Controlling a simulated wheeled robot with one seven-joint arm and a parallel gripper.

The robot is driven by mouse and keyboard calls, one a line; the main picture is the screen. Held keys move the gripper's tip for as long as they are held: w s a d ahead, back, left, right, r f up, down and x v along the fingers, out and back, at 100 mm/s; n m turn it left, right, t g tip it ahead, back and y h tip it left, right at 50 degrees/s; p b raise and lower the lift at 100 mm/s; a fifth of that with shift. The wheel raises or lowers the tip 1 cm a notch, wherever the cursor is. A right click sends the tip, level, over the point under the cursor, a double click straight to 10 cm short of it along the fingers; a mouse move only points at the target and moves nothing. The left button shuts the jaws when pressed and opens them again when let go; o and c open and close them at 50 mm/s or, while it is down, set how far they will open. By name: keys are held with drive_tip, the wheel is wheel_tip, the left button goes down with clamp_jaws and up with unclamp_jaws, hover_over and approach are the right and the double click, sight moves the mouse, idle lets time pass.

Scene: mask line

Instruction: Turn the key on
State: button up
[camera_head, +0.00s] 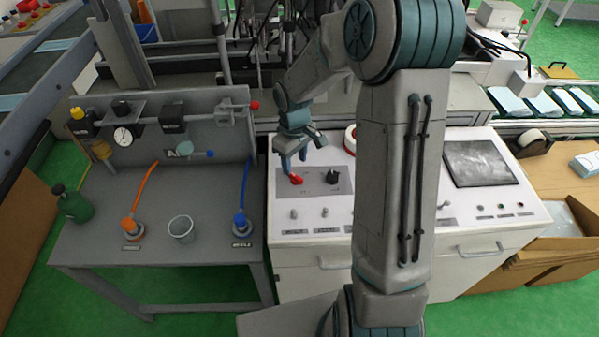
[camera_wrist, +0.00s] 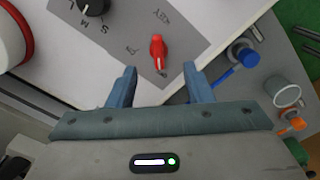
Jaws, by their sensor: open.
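The red key knob (camera_head: 296,179) sits on a grey plate on the white control panel. In the wrist view the red key knob (camera_wrist: 157,50) stands near the printed word KEY, with its narrow end toward my gripper. My gripper (camera_head: 290,163) is just above and beside it in the head view. In the wrist view my gripper (camera_wrist: 161,78) is open, its two blue fingers apart and empty, with the red knob ahead of the gap between them. I cannot tell how far above the panel the fingertips are.
A black dial (camera_head: 332,177) is close to the right of the red knob. A red-and-white round part (camera_head: 349,139) stands behind it. Small switches (camera_head: 325,212) line the panel's front. A grey bench (camera_head: 110,262) with a cup (camera_head: 181,229) and hoses adjoins on the left.

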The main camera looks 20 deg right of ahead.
sight(296, 176)
wheel_tip(296, 176, down, 6)
drive_tip(key=shift+f, duration=0.1)
